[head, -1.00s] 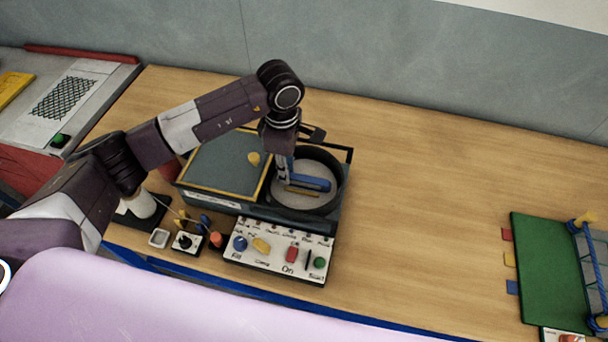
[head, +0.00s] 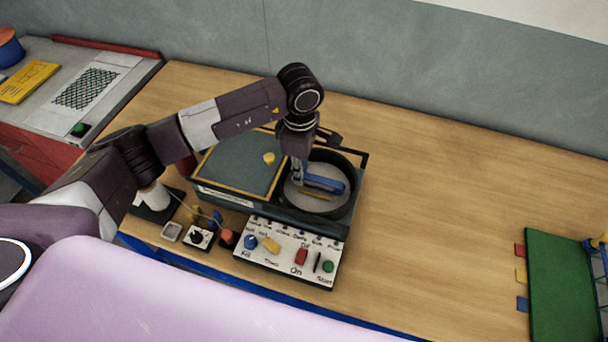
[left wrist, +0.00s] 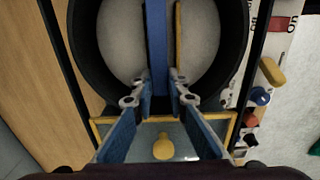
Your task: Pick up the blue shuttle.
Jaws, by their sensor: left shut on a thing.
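The blue shuttle (head: 326,184) is a long blue bar at the round black-rimmed bowl (head: 347,207) with a pale inside. It also shows in the left wrist view (left wrist: 156,38), running away from the fingers. My left gripper (head: 303,180) points down over the bowl and is shut on the near end of the shuttle. Its blue-padded fingers show in the left wrist view (left wrist: 160,84), one on each side of the bar. I cannot tell whether the shuttle touches the bowl floor. My right gripper is not in view.
A yellow strip (head: 317,196) lies in the bowl beside the shuttle. A yellow-edged lid with a yellow knob (head: 268,158) is left of the bowl. A control panel (head: 287,262) stands in front. A green board (head: 560,285) is far right. The table between is clear.

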